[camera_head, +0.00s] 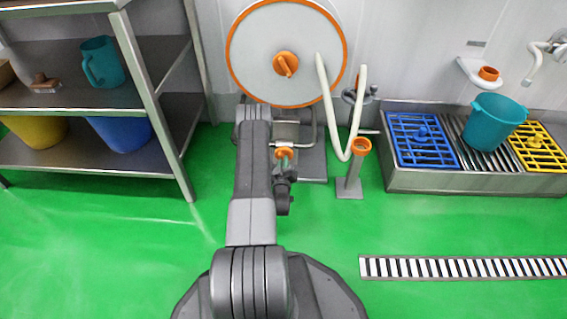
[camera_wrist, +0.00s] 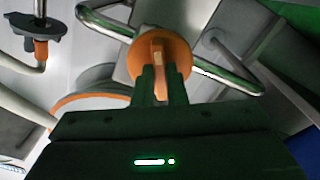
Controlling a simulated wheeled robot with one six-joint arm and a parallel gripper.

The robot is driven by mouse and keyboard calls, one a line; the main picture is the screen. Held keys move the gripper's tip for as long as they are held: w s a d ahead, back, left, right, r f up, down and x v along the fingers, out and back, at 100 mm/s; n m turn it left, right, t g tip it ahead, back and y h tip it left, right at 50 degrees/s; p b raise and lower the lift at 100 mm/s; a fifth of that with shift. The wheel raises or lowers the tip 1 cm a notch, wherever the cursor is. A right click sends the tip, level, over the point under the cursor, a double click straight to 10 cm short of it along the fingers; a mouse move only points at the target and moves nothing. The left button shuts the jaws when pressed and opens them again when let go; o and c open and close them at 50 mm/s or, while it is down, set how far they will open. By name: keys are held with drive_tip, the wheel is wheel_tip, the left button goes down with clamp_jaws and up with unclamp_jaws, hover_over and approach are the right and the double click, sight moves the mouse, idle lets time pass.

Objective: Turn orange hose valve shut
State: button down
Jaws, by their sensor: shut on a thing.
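The orange hose valve (camera_head: 285,151) is low on the wall side, below the big hose reel. In the wrist view its round orange body (camera_wrist: 179,51) faces me, with a lighter raised handle across the middle. My gripper (camera_head: 284,161) is at the valve. In the wrist view the two dark fingers of my gripper (camera_wrist: 160,84) stand on either side of the handle and are shut on it. The handle runs up and down in that view. Its lower end is hidden between the fingers.
The hose reel (camera_head: 250,45) has an orange rim and its own orange knob (camera_head: 286,64). A pale hose (camera_head: 333,125) hangs right of it, near an orange-topped post (camera_head: 350,178). A shelf (camera_head: 160,110) stands left, a trough (camera_head: 420,182) right.

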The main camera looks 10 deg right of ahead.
drive_tip(key=shift+m, duration=2.9)
drive_tip(key=c, duration=1.5)
unclamp_jaws()
drive_tip(key=shift+o, duration=0.2)
drive_tip(key=p+v, duration=0.4)
drive_tip(key=v, duration=0.9)
drive_tip(key=shift+s, duration=0.35)
